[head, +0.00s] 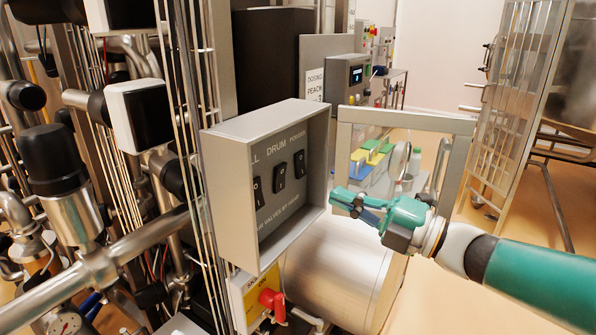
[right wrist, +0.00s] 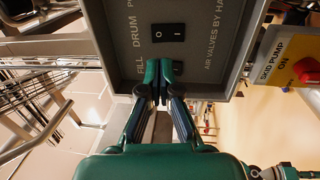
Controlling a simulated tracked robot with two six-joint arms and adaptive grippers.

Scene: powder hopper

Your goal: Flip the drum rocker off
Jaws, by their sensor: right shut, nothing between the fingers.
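A grey box-shaped control panel (head: 266,180) has a row of black rockers under lettering that includes DRUM. The drum rocker (head: 279,175) is the middle one. In the right wrist view the drum rocker (right wrist: 168,33) shows O and I marks; I cannot tell which side is pressed. My right gripper (head: 338,198) is shut and empty, just right of the panel's open front. In the right wrist view its fingertips (right wrist: 158,70) point at the panel, below the drum rocker in the picture, partly covering the FILL rocker. Contact is not visible. My left gripper is out of view.
The panel's raised rim (head: 328,150) surrounds the rockers. A yellow skid pump sign with a red handle (head: 272,300) sits below. A metal cylinder (head: 340,270) lies underneath. Dense pipes stand left. A grey frame (head: 405,119) stands behind my gripper.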

